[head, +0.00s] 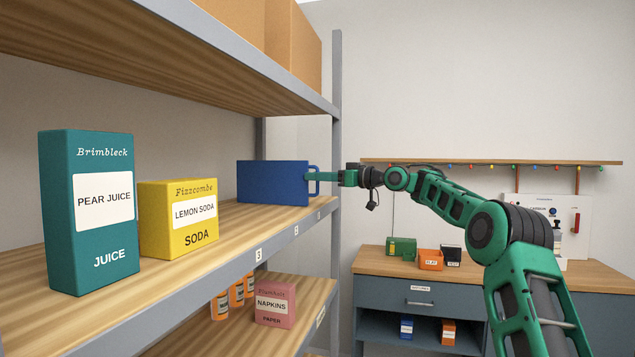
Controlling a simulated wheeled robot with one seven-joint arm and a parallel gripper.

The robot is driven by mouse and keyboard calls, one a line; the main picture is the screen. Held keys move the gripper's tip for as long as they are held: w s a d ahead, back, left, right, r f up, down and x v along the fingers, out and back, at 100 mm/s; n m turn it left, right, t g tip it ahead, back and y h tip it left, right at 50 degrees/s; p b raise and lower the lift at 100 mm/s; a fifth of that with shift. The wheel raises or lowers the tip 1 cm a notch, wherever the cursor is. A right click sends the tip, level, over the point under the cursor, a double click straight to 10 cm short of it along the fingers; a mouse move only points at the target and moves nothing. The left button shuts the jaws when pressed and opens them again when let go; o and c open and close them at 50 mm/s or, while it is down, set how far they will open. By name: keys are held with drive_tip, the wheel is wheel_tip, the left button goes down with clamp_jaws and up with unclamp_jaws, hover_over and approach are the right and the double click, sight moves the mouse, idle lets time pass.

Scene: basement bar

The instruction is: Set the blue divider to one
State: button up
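The blue divider (272,183) is an upright flat panel standing across the upper wooden shelf, beyond the yellow box. Its blue handle (317,174) sticks out on the right, toward the shelf's front edge. My gripper (322,177) is at this handle, reaching in from the right. The fingers look level with the handle, but they are too small to tell whether they are closed on it. Small number tags run along the shelf's front edge: a 3 (258,255), a 2 (296,231), and a farther one (318,215) too small to read. The divider stands near the farther tags.
A yellow lemon soda box (180,220) and a teal pear juice box (88,212) stand nearer on the same shelf. A grey post (336,120) rises just behind my gripper. Below are a pink napkins box (275,304) and orange bottles (236,294). A workbench (465,266) stands at right.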

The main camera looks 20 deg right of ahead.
drive_tip(key=shift+d+f, duration=0.1)
drive_tip(key=v, duration=1)
drive_tip(key=shift+s+d, duration=0.2)
wheel_tip(320, 180, down, 10)
drive_tip(key=s+a+m+g+h, duration=0.1)
drive_tip(key=s+a+m+h, duration=0.15)
drive_tip(key=h, duration=0.25)
drive_tip(key=s+d+f+m+g+h, duration=0.3)
drive_tip(key=s+f+m+h, duration=0.15)
drive_tip(key=s+f, duration=0.4)
drive_tip(key=s+d+f+m+g+h, duration=0.1)
drive_tip(key=s+f, duration=0.5)
drive_tip(key=s, duration=1)
drive_tip(key=s+d+f+m+g+h, duration=0.1)
drive_tip(key=s+d+f+m+g, duration=0.2)
drive_tip(key=s+f, duration=0.4)
drive_tip(key=s+d+f+m+g+h, duration=0.1)
drive_tip(key=s+f+m+g, duration=0.3)
drive_tip(key=s, duration=2.1)
wheel_tip(320, 180, down, 3)
drive_tip(key=shift+s+d+m, duration=0.4)
drive_tip(key=shift+d, duration=0.3)
